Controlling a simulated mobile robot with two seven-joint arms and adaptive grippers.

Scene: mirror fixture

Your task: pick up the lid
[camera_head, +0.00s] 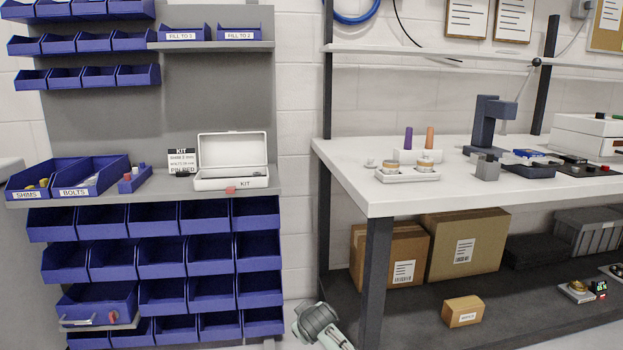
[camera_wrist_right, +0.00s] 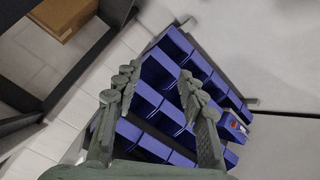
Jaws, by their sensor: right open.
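A white KIT box (camera_head: 232,182) stands on the left shelf, its lid (camera_head: 232,149) raised upright at the back. On the right table a white tray (camera_head: 405,177) holds two small round pieces (camera_head: 390,166) with tan bands and pale tops, possibly lidded; I cannot tell for sure. My right gripper (camera_wrist_right: 157,84) is open and empty in the right wrist view, its fingers apart above blue bins. Part of my right arm (camera_head: 322,325) shows at the bottom of the head view, well below both work surfaces. My left gripper is not in view.
Blue bins (camera_head: 160,250) fill the rack under the left shelf. The table (camera_head: 350,180) has a dark post (camera_head: 376,260) at its front corner. A purple and an orange peg stand in a white block (camera_head: 417,156). Cardboard boxes (camera_head: 465,245) sit below. The table's front left is clear.

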